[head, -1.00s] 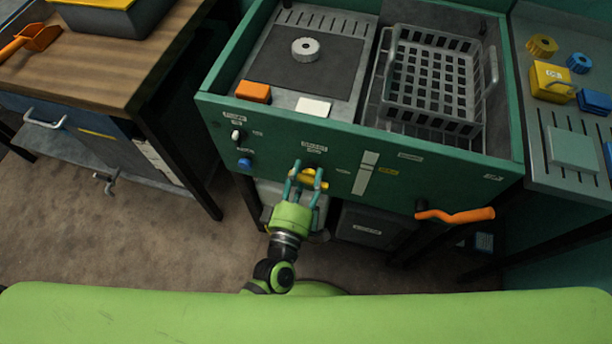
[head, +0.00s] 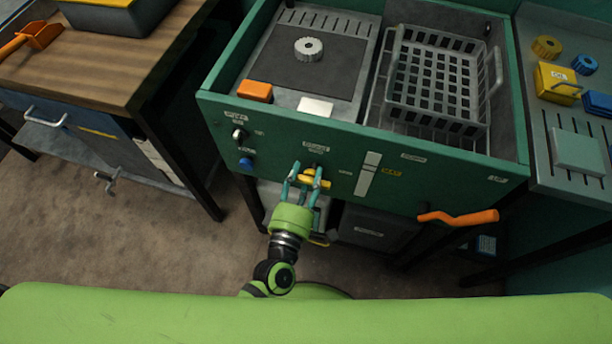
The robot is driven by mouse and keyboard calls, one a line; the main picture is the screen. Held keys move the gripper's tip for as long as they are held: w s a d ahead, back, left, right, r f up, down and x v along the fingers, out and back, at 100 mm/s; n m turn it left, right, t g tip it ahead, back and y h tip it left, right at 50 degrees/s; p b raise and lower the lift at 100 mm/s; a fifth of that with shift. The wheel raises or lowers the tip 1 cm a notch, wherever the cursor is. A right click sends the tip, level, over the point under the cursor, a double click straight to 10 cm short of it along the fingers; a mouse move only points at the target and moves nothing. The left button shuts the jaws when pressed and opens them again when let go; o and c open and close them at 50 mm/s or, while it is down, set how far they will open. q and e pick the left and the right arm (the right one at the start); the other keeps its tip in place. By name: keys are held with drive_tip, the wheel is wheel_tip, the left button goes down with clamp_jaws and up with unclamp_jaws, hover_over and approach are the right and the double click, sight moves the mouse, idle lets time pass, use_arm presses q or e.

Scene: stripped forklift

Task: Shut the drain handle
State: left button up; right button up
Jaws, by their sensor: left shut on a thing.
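A small yellow handle (head: 315,182) sits on the front panel of the green wash unit (head: 270,128), under a small label too blurred to read. I take it to be the drain handle. It lies roughly crosswise. My left gripper (head: 308,178) comes up from below, with its teal fingers on either side of the yellow handle and shut on it. The fingers hide part of the handle. My right gripper is not in view.
An orange crank handle (head: 458,217) sticks out at the panel's right. A black knob and a blue knob (head: 245,163) are on its left. A grey basket (head: 437,85) sits in the unit. A dark box (head: 368,227) stands below. A wooden-topped bench (head: 105,65) is at left.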

use_arm(q)
drive_tip(key=o, duration=0.8)
drive_tip(key=v, duration=1.2)
